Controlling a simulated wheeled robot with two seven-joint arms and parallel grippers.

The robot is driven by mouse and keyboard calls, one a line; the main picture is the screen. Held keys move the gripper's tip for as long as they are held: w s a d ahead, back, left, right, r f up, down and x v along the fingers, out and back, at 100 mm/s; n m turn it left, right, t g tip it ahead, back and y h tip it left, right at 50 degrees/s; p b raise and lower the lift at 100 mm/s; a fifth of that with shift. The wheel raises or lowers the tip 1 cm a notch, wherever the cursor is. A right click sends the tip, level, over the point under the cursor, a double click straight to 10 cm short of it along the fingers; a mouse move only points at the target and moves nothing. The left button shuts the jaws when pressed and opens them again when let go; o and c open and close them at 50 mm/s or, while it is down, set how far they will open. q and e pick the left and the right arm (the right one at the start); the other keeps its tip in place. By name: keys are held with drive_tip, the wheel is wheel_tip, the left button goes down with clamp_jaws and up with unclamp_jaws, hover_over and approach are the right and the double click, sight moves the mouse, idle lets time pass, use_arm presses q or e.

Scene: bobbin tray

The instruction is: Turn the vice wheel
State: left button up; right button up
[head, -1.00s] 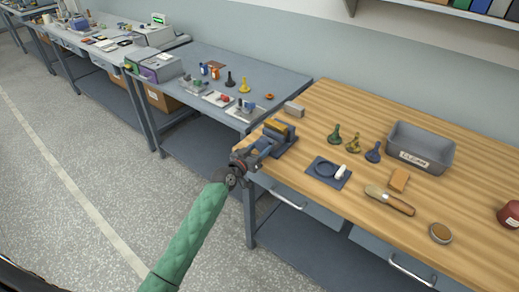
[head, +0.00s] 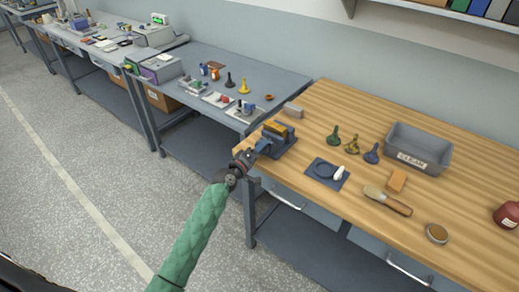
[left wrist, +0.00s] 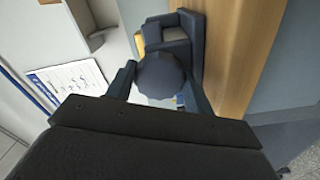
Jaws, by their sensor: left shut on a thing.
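The vice (head: 279,137) is a blue-grey block with yellow-orange jaws, at the left front corner of the wooden bench. Its body also shows in the left wrist view (left wrist: 178,40). My left gripper (head: 243,162) is at the vice's near-left end, just off the bench edge. In the left wrist view, the vice wheel (left wrist: 160,75), a dark round knob, sits between the fingers of my left gripper (left wrist: 160,88), which is shut on it. The wheel is mostly hidden by the gripper in the head view. My right gripper is not in view.
On the wooden bench (head: 460,215) stand a grey bin (head: 418,150) labelled CLEAN, several small bobbin-like pieces, a dark mat (head: 327,174), a brush (head: 387,200) and a grey block (head: 293,110). A blue-grey table (head: 215,60) with parts stands to the left. Open floor lies at left.

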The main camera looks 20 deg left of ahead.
use_arm(q)
drive_tip(key=n, duration=0.3)
drive_tip(key=shift+r+p, duration=0.1)
drive_tip(key=shift+p, duration=0.3)
drive_tip(key=shift+n+p, duration=0.35)
drive_tip(key=shift+n, duration=0.95)
drive_tip(key=n+p, duration=0.4)
drive_tip(key=n, duration=0.3)
drive_tip(key=shift+r+n, duration=0.1)
drive_tip(key=shift+n, duration=0.2)
drive_tip(key=shift+n+p, duration=0.35)
drive_tip(key=shift+n, duration=0.45)
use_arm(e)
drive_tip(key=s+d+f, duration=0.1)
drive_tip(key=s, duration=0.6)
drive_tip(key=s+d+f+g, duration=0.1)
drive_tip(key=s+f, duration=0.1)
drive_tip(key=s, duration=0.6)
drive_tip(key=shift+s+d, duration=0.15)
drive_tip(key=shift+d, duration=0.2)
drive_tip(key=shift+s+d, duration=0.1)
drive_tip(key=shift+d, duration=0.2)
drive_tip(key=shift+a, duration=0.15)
